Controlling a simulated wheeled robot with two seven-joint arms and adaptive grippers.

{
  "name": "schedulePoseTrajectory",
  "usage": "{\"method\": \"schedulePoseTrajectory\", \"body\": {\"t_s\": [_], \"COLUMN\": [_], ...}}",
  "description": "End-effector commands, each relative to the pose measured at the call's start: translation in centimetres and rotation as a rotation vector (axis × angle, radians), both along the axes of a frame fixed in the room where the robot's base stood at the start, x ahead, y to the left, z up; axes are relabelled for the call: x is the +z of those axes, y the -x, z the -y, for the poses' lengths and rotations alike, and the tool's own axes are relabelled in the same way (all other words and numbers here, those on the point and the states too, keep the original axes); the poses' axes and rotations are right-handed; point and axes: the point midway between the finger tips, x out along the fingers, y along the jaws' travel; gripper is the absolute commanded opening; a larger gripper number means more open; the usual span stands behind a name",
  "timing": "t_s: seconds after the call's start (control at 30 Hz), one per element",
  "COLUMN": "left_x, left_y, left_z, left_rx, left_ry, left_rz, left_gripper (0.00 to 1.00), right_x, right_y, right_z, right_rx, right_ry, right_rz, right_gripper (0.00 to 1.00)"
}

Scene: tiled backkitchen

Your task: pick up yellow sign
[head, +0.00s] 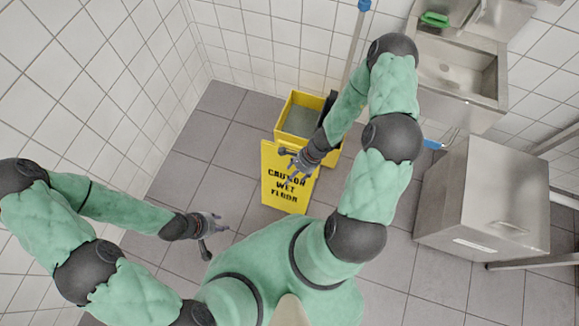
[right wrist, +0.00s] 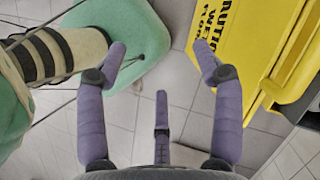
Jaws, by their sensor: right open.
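The yellow sign (head: 272,180), with black "CAUTION WET FLOOR" lettering, stands on the floor in front of a yellow mop bucket (head: 281,122). My right gripper (head: 291,163) is open over the sign's upper part in the head view and covers some of it. In the right wrist view, the right gripper (right wrist: 160,58) has its fingers spread with nothing between them. The sign (right wrist: 228,30) lies to the right of its fingertips there. I cannot tell whether a finger touches it. My left gripper (head: 210,232) is open and empty, left of the sign and apart from it.
A mop handle (head: 355,42) rises behind the bucket. A steel sink (head: 455,70) with a green item (head: 435,19) is at the upper right. A steel cabinet (head: 480,195) stands at the right. Tiled walls border the left; the floor left of the sign is clear.

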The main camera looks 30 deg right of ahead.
Motion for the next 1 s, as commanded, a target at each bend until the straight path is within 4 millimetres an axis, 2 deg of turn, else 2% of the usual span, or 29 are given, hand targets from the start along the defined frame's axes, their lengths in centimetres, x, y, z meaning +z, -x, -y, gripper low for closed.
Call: {"method": "schedulePoseTrajectory", "body": {"t_s": [0.1,0.2,0.43,0.57,0.8,1.0], "left_x": [0.7,0.8,1.0,0.5,-0.7,-1.0], "left_y": [0.1,0.1,0.0,0.0,0.0,0.0], "left_z": [0.0,0.0,0.0,0.0,0.0,0.0], "left_rx": [-0.001,-0.001,0.000,0.000,0.000,0.000], "left_ry": [0.000,0.000,0.000,0.000,0.000,0.000], "left_rz": [-0.002,-0.002,0.000,0.000,0.000,0.000], "left_gripper": [0.40,0.40,0.40,0.40,0.40,0.40], "right_x": [0.5,0.7,1.0,0.2,-2.8,-3.8], "right_y": [-2.3,-4.0,-6.0,-6.7,-8.2,-8.8], "right_z": [3.1,5.4,9.0,9.2,7.9,7.5], "right_rx": [-0.276,-0.452,-0.678,-0.710,-0.708,-0.708], "right_ry": [-0.041,-0.068,-0.095,-0.099,-0.099,-0.097], "right_rz": [0.003,0.019,0.059,0.063,0.063,0.064], "right_gripper": [0.67,0.67,0.67,0.67,0.67,0.67]}}
